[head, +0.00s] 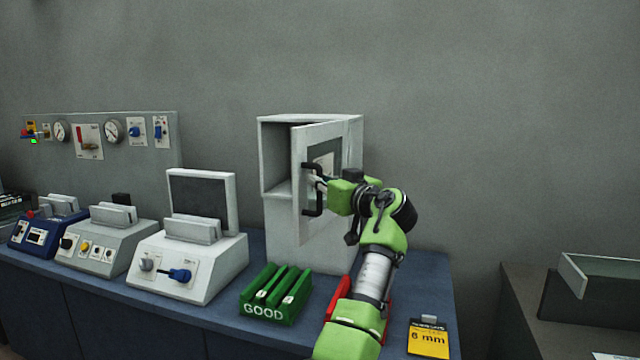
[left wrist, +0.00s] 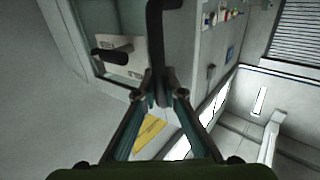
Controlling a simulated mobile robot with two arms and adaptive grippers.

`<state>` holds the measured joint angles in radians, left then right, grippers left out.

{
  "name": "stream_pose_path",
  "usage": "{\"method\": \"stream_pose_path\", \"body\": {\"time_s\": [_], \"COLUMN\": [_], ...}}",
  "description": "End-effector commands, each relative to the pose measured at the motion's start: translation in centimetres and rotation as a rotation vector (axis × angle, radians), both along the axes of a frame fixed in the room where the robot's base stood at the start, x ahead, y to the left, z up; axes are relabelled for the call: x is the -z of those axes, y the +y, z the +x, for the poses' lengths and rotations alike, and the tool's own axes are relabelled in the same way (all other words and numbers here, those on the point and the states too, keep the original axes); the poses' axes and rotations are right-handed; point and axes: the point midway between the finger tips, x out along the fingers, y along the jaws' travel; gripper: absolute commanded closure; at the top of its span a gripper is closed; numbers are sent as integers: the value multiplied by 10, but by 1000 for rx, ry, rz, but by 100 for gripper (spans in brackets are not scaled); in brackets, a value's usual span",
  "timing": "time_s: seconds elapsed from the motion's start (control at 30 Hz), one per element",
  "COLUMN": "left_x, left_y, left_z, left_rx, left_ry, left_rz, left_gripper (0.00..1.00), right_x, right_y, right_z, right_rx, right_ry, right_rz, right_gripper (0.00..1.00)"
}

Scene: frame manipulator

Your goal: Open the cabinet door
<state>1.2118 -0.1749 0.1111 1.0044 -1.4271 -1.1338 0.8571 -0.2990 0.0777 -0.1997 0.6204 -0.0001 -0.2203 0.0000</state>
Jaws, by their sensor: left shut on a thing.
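The white cabinet (head: 285,235) stands on the blue bench. Its door (head: 303,150) is ajar, with its left edge swung out toward me and part of the inside showing on the left. The door has a dark window and a black bar handle (head: 306,168). My left gripper (head: 319,182) is at the handle, in front of the door. In the left wrist view, the fingertips of my left gripper (left wrist: 164,97) are closed around the black handle (left wrist: 156,45). My arm hides part of the cabinet's lower right. My right gripper is not in view.
A green GOOD tray (head: 262,310) and a white device with a raised lid (head: 190,262) stand left of the cabinet. A red item (head: 338,296) is partly behind my arm. A yellow 6 mm card (head: 428,340) lies at the right. Gauges hang on a back panel (head: 90,155).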

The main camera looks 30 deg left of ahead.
Motion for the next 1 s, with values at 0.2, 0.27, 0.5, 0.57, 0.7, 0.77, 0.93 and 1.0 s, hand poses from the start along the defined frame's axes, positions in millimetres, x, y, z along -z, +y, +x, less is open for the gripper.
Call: {"method": "stream_pose_path", "body": {"time_s": [0.2, 0.27, 0.5, 0.57, 0.7, 0.77, 0.93, 1.0], "left_x": [3, 3, 3, 2, 1, 1, 1, 2], "left_y": [1, 1, 1, 1, 0, 0, -13, -24], "left_z": [-1, -1, 0, 0, 0, 0, -7, -14], "left_rx": [-6, -6, -4, -4, -3, -2, 0, 0], "left_ry": [4, 5, 4, 3, 2, 2, 1, 1], "left_rz": [-5, -5, -5, -4, -3, -3, -1, -3], "left_gripper": [100, 100, 73, 73, 73, 73, 73, 73], "right_x": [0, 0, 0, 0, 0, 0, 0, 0], "right_y": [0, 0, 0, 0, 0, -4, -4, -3], "right_z": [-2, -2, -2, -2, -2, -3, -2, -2], "right_rx": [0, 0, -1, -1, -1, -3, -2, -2], "right_ry": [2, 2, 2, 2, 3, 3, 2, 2], "right_rz": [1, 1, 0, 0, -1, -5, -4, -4], "right_gripper": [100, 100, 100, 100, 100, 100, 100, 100]}}
